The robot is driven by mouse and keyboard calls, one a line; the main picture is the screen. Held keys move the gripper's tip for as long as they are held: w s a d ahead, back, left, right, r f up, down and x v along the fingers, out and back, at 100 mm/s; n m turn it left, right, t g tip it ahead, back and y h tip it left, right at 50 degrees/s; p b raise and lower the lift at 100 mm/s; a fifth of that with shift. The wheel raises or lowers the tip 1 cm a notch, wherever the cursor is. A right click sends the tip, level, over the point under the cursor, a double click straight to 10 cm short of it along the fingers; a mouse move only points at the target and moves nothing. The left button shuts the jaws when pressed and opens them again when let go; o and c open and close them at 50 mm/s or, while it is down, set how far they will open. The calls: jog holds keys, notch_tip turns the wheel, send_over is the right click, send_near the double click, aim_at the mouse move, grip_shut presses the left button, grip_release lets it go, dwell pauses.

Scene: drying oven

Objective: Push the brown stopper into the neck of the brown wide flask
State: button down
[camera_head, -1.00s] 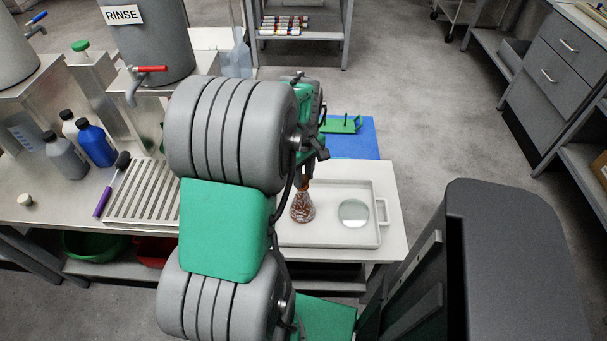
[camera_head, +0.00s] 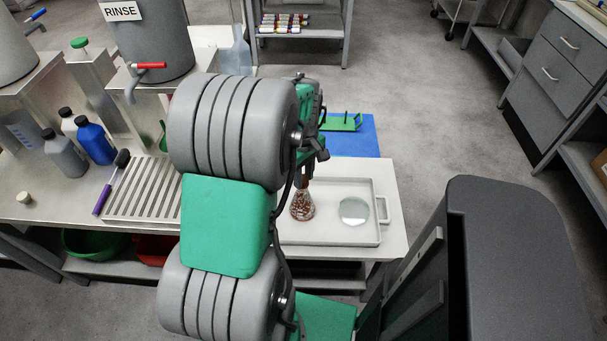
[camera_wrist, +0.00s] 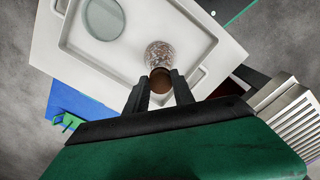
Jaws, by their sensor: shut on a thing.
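The wide flask (camera_head: 302,207) looks like a clear cone with brown grainy contents and stands upright on the pale tray (camera_head: 352,240). In the wrist view, the flask (camera_wrist: 158,53) is just beyond my fingertips. The brown stopper (camera_wrist: 160,80) shows as a round brown top between the fingertips, in line with the flask's mouth. My gripper (camera_wrist: 160,90) is shut on the stopper. In the head view my arm hides most of the gripper, which is right above the flask. I cannot tell how deep the stopper sits in the neck.
A round glass dish (camera_head: 354,211) lies on the tray, right of the flask. A blue mat (camera_head: 352,142) with a green rack (camera_head: 342,124) is behind the tray. A slatted rack (camera_head: 150,192) and several bottles are at left. The tray's front right is clear.

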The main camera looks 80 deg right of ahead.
jog(key=shift+f, duration=0.2)
jog(key=c, duration=1)
grip_release()
jog(key=shift+o, duration=0.3)
jog(key=o, duration=0.4)
jog(key=shift+o, duration=0.2)
jog(key=shift+r+p, duration=2.85)
jog(key=shift+r, duration=0.75)
